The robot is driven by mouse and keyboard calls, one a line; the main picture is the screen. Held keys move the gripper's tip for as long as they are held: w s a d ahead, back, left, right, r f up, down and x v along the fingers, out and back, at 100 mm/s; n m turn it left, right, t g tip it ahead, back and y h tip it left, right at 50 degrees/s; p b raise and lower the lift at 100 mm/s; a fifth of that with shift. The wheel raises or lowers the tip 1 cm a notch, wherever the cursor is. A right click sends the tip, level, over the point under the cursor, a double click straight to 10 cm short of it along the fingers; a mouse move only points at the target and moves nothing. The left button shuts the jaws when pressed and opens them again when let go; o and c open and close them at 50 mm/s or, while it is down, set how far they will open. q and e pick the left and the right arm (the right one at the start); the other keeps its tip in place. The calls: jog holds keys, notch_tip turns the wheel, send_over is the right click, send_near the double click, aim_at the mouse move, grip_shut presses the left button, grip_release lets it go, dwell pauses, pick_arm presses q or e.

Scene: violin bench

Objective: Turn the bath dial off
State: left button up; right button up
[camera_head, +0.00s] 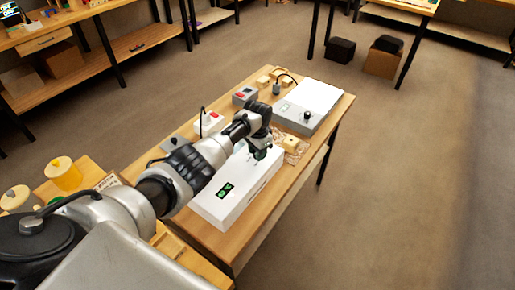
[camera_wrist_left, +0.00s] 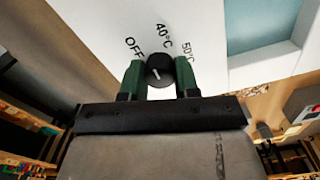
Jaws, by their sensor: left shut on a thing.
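The bath is a long white box (camera_head: 233,205) on the wooden bench, with a green-lit display (camera_head: 225,190) on its near end. Its dial (camera_wrist_left: 160,68) is a round black knob with a short white mark, and the labels OFF, 40°C and 50°C are printed around it. I cannot tell for sure which label the mark points to. My left gripper (camera_wrist_left: 159,80) has its green fingers on both sides of the dial and is shut on it. In the head view the left gripper (camera_head: 258,152) is over the far part of the bath and hides the dial. My right gripper is not in view.
A flat white device with a black knob (camera_head: 306,114) stands at the bench's far right. Small boxes with red parts (camera_head: 244,95) (camera_head: 209,121) stand along its left side. A crumpled brown item (camera_head: 294,147) lies beside the bath. Yellow-lidded jars (camera_head: 63,174) stand at left.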

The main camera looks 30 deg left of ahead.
pick_arm(q)
jog(key=n+p, duration=0.1)
jog(key=n, duration=0.3)
jog(key=shift+n+p, duration=0.35)
jog(key=shift+n, duration=0.85)
jog(key=o, duration=0.9)
jog(key=shift+r, duration=0.3)
notch_tip(320, 180, up, 10)
jog(key=shift+r+p, duration=0.15)
jog(key=shift+p, duration=0.25)
